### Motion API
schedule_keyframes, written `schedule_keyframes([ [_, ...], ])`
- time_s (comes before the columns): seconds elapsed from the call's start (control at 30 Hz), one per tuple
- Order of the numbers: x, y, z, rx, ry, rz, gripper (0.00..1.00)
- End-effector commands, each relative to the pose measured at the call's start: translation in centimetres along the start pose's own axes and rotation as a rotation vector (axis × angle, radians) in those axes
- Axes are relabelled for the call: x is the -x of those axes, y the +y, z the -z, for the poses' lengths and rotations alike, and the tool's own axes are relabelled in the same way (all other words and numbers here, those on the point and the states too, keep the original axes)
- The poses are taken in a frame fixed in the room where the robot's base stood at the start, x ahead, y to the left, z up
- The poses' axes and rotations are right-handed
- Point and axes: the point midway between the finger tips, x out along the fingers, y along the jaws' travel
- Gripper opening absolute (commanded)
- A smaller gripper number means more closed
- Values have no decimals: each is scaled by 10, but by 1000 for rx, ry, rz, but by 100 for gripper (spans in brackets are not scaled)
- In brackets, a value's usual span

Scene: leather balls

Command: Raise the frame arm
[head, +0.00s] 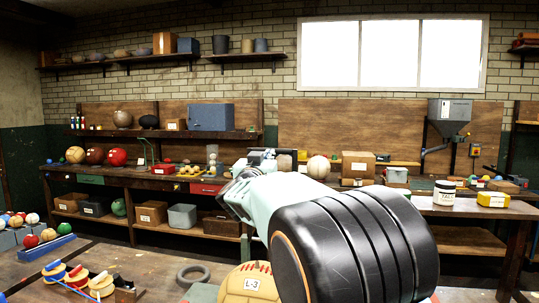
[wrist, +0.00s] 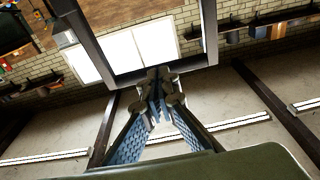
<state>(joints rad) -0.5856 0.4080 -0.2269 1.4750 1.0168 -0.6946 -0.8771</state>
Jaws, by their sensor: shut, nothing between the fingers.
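In the wrist view, my gripper (wrist: 160,92) is shut and its fingertips meet with nothing between them. A dark grey squared bar frame (wrist: 150,72), probably the frame arm, spans the top of the wrist view in front of the bright window. Its crossbar lies just beyond or beside the fingertips; I cannot tell whether they touch. In the head view my own arm fills the lower middle, and my fingers and the frame cannot be made out clearly.
A workbench (head: 150,178) with balls and boxes runs along the back wall. A grey hopper (head: 449,117) hangs at the right, above a white tub (head: 444,193). A ball marked L-3 (head: 250,284) lies near my arm. Ceiling beams show in the wrist view.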

Motion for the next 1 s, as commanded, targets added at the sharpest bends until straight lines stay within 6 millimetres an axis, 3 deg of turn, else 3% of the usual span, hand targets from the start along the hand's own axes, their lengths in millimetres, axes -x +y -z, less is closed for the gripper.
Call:
schedule_keyframes([
  [0.53, -6, 0, 3, 1, -8, 0, 0],
  [1.0, -34, 0, 0, 2, -77, -1, 0],
])
